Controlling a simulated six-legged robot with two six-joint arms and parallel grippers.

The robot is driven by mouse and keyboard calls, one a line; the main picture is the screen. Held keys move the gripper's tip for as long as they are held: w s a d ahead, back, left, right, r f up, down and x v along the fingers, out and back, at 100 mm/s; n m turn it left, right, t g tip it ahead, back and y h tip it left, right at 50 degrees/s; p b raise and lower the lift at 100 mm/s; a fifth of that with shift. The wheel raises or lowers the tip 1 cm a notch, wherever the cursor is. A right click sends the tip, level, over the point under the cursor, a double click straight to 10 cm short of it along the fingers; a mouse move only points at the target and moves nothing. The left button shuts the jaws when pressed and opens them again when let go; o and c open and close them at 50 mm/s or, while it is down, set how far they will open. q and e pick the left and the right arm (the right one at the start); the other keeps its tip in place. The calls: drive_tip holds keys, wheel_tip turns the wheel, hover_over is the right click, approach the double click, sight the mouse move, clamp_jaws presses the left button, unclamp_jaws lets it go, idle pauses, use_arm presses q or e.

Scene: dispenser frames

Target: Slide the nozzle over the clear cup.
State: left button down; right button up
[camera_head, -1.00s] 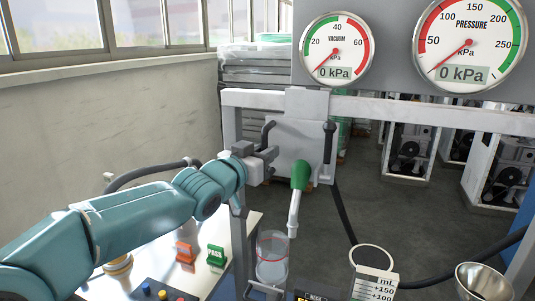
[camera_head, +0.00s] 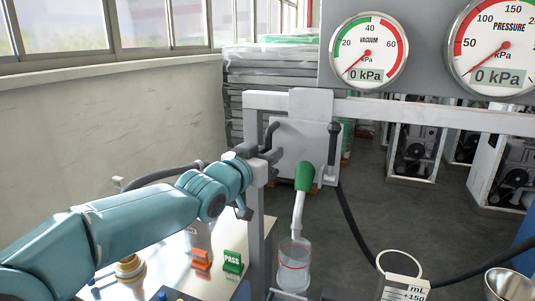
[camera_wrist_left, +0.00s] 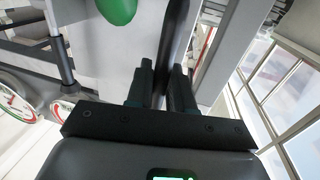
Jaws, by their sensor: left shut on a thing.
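The nozzle (camera_head: 304,178) has a green body and a white spout and hangs from a pale sliding plate (camera_head: 292,143) on the frame. The spout's lower end is at the rim of the clear cup (camera_head: 294,268) in the head view, roughly centred on it from left to right; depth is hard to judge. The cup has a red line around it. My left gripper (camera_head: 266,156) is shut on the plate's black left handle (camera_head: 270,133). In the left wrist view its fingers (camera_wrist_left: 162,88) close around the dark handle bar (camera_wrist_left: 176,42), with the green nozzle (camera_wrist_left: 117,8) nearby.
A pale frame (camera_head: 435,113) carries the plate, with vacuum (camera_head: 368,53) and pressure (camera_head: 500,50) gauges above, both reading 0 kPa. A measuring cup (camera_head: 403,288) and a metal bowl (camera_head: 508,284) stand at the lower right. Orange (camera_head: 200,259) and green PASS (camera_head: 232,262) signs stand left of the cup.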

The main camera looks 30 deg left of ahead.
use_arm(q)
drive_tip(key=shift+a+r, duration=0.15)
drive_tip(key=c, duration=1.2)
unclamp_jaws()
drive_tip(key=shift+s, duration=0.1)
drive_tip(key=shift+o, duration=0.2)
drive_tip(key=shift+s, duration=0.25)
drive_tip(key=s+p, duration=0.1)
drive_tip(key=s, duration=1.4)
drive_tip(key=shift+s+d+p, duration=0.25)
drive_tip(key=shift+s+p, duration=0.05)
drive_tip(key=shift+s, duration=0.1)
